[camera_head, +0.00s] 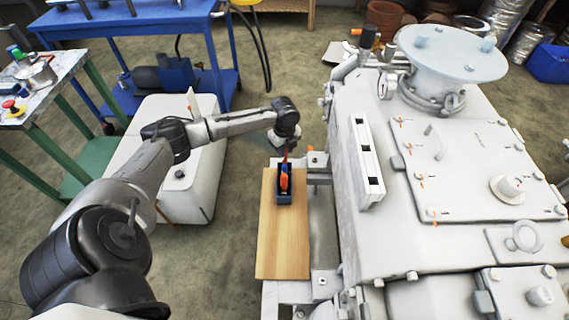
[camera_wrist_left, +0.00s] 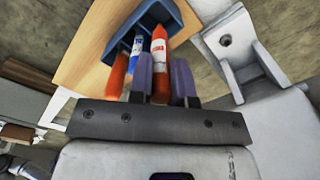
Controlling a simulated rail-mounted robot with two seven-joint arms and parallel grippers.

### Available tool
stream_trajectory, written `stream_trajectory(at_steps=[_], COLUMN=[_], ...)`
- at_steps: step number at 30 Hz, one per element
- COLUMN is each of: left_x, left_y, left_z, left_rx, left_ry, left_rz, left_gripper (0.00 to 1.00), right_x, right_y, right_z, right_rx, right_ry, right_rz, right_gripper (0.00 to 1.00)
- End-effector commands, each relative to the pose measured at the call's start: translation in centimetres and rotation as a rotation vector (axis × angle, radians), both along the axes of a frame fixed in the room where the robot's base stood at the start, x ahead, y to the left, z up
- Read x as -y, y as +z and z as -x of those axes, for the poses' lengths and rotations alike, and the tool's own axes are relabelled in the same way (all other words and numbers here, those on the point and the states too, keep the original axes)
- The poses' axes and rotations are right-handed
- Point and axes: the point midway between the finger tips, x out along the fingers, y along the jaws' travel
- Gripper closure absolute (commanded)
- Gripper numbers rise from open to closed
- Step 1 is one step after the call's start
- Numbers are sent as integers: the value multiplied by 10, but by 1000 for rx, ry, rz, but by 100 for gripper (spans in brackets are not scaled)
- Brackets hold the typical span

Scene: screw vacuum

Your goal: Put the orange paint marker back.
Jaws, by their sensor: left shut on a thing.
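A dark blue marker holder (camera_head: 284,198) sits on a wooden board (camera_head: 283,245) in the head view. The holder (camera_wrist_left: 117,45) also shows in the left wrist view. My left gripper (camera_head: 284,153) is just behind the holder in the head view. In the left wrist view its purple fingers (camera_wrist_left: 161,82) are shut on an orange marker (camera_wrist_left: 160,58). The far end of this marker overlaps the holder's open side; I cannot tell whether it is inside. A blue-and-white marker (camera_wrist_left: 135,52) and another orange-red marker (camera_wrist_left: 117,75) are beside it at the holder. My right gripper is not in view.
A large grey machine (camera_head: 440,180) stands close to the right of the board. A white box-shaped unit (camera_head: 195,185) is on the floor at the left, under my left arm. A blue workbench (camera_head: 130,20) is farther back. The board's front part is clear.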

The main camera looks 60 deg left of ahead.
Motion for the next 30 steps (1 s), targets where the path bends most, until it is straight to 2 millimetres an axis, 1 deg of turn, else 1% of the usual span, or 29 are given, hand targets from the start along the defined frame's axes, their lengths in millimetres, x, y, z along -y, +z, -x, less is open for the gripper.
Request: stream_trajectory(at_steps=[1, 5, 12, 14, 23, 28, 29, 30], left_x=[0, 0, 0, 0, 0, 0, 0, 0], left_y=[-7, -14, -49, -55, -55, -58, -58, -58], left_z=[0, 0, 0, 0, 0, 0, 0, 0], left_rx=[0, 0, -1, 0, 0, 0, 0, 0], left_ry=[0, 0, 1, 0, 0, 1, 1, 1], left_rz=[0, -1, 1, 0, -1, -1, -1, -1], left_gripper=[100, 100, 100, 100, 100, 100, 79, 76], right_x=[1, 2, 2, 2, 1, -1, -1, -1], right_y=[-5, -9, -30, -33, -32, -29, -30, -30], right_z=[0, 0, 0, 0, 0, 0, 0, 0], right_rx=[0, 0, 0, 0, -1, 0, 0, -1], right_ry=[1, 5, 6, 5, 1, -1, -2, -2], right_rz=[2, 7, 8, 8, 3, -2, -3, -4], right_gripper=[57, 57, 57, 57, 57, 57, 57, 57])
